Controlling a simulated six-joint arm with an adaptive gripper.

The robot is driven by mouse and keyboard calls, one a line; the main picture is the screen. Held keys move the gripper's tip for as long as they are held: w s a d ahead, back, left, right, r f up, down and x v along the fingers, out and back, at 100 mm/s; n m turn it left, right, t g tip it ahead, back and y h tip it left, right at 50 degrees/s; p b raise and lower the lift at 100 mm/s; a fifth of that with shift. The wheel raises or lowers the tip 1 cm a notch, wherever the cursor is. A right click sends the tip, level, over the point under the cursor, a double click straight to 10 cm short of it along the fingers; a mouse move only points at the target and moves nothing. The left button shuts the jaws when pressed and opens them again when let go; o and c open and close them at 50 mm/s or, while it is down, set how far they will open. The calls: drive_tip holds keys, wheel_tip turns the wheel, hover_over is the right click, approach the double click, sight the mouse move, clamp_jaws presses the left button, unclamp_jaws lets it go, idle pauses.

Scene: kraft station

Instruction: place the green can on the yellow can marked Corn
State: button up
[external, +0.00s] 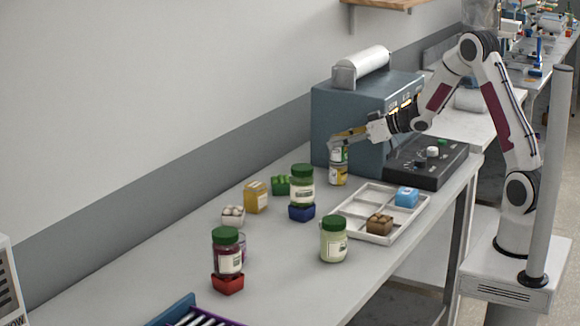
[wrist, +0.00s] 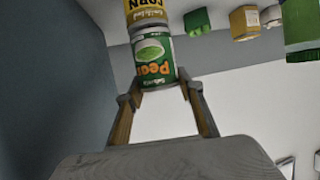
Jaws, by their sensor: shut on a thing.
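The green can (wrist: 153,58), labelled Peas, is between the two fingers of my gripper (wrist: 160,90) in the wrist view. My gripper is shut on it. The yellow can (wrist: 146,14), marked Corn, shows directly beyond it, cut off by the top edge. In the external view the green can (external: 339,155) is upright over the yellow can (external: 338,177), which stands on the bench by the blue-grey machine. The two look in line and touching or nearly so. My gripper (external: 338,141) is at the green can's upper part, partly hiding it.
The blue-grey machine (external: 350,108) stands close behind the cans. Another jar (external: 333,240) is nearer the front.

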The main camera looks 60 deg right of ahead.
drive_tip(key=shift+f, duration=0.15)
drive_tip(key=o, duration=1.2)
drive_tip(key=shift+v, duration=6.1)
